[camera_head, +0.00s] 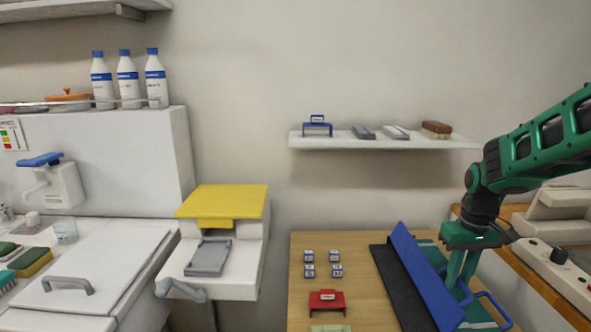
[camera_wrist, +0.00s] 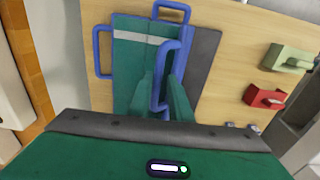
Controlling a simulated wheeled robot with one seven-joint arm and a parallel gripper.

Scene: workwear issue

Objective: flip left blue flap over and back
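A folding board lies on the wooden table, with a dark grey panel (camera_head: 397,285) on the left and a teal panel (camera_head: 483,312) on the right. The left blue flap (camera_head: 425,278) stands raised and tilted between them. My gripper (camera_head: 461,272) points down just right of the flap. In the wrist view my gripper (camera_wrist: 163,98) has its fingers on both sides of the flap's blue handle (camera_wrist: 170,55) and appears shut on it. The flap hides part of the board and fingertips in the head view. Other blue handles (camera_wrist: 103,52) stick out from the board.
Several small blue-and-white blocks (camera_head: 309,270), a red stamp-like item (camera_head: 327,301) and a pale green item (camera_head: 330,328) sit left of the board. A wall shelf (camera_head: 380,142) hangs behind. A second wooden surface (camera_head: 520,255) with a pale machine (camera_head: 555,270) stands right.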

